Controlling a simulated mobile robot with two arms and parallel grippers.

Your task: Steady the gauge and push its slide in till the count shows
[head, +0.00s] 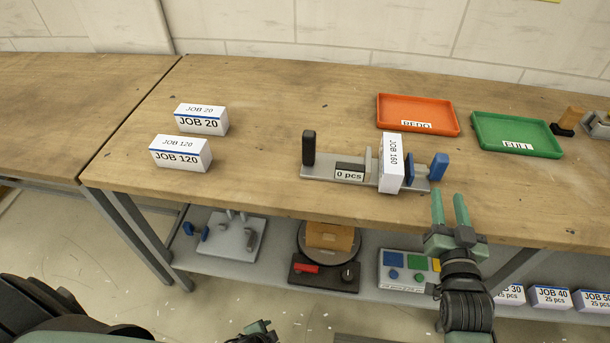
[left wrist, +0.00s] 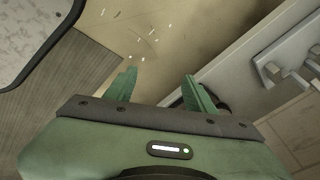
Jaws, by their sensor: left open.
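The gauge (head: 318,174) lies on the wooden bench as a grey base with a black post (head: 309,148) at its left end. Its display (head: 349,174) reads "0 pcs". A white block marked JOB 160 (head: 391,163) stands upright on the gauge, right of a light grey plate. Blue parts (head: 438,166) of the slide stand to the right of the block. My right gripper (head: 449,195) is open and empty at the bench's front edge, below and right of the gauge, apart from it. My left gripper (left wrist: 159,74) is open and empty in the left wrist view, away from the gauge.
White boxes JOB 20 (head: 201,120) and JOB 120 (head: 181,154) stand left of the gauge. An orange REDO tray (head: 418,103) and a green FULL tray (head: 515,124) lie behind and right. A lower shelf (head: 275,265) carries devices and more boxes. Bench between boxes and gauge is clear.

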